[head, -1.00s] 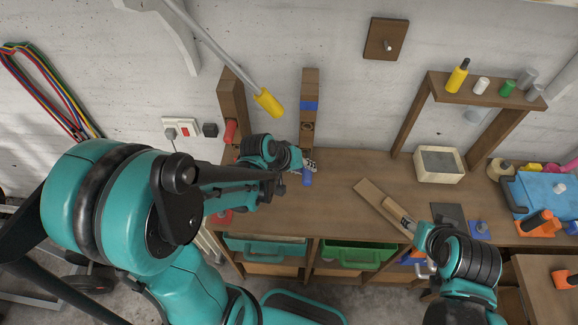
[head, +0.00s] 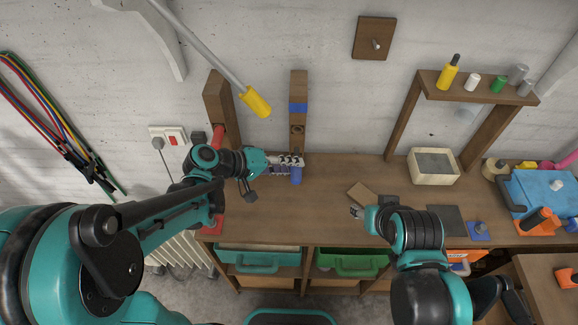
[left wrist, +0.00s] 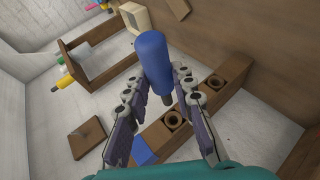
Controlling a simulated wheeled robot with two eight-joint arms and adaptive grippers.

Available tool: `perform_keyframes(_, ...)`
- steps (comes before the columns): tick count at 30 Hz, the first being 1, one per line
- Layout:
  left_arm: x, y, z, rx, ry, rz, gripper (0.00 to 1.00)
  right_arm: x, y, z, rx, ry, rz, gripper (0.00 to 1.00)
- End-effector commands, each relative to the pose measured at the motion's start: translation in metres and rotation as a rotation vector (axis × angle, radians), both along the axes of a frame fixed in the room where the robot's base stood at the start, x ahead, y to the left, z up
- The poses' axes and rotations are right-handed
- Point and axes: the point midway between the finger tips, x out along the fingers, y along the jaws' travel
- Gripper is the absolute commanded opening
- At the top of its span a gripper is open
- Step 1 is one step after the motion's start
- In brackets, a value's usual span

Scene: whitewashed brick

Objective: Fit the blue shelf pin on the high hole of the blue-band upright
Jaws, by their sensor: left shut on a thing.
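The blue-band upright (head: 299,88) stands against the wall at the back of the bench, with its blue band (head: 298,107) above a round hole (head: 297,129). My left gripper (head: 289,163) is shut on the blue shelf pin (head: 297,176), in front of the upright's lower part and below that hole. In the left wrist view the pin (left wrist: 152,58) sits between the fingers, its thin grey end toward the upright (left wrist: 196,103). Two ringed holes show there. Whether the tip touches wood I cannot tell. My right gripper (head: 356,212) is low over the bench front, its jaws unclear.
Another upright (head: 218,96) with a red part (head: 218,137) stands to the left. A small shelf (head: 478,88) and a pale box (head: 433,166) stand right.

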Motion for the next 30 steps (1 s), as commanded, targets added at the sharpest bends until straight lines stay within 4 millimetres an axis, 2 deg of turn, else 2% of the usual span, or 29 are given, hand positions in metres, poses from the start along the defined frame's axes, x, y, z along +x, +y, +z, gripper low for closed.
perform_keyframes(18, 0.058, 0.000, -0.001, 0.001, 0.000, 0.000, 0.00, 0.000, 0.000, -0.011, 0.000, 0.000, 0.000, 0.48)
perform_keyframes(30, 0.055, 0.000, 0.001, 0.001, 0.000, 0.000, 0.00, 0.000, 0.000, -0.011, 0.000, 0.000, 0.000, 0.48)
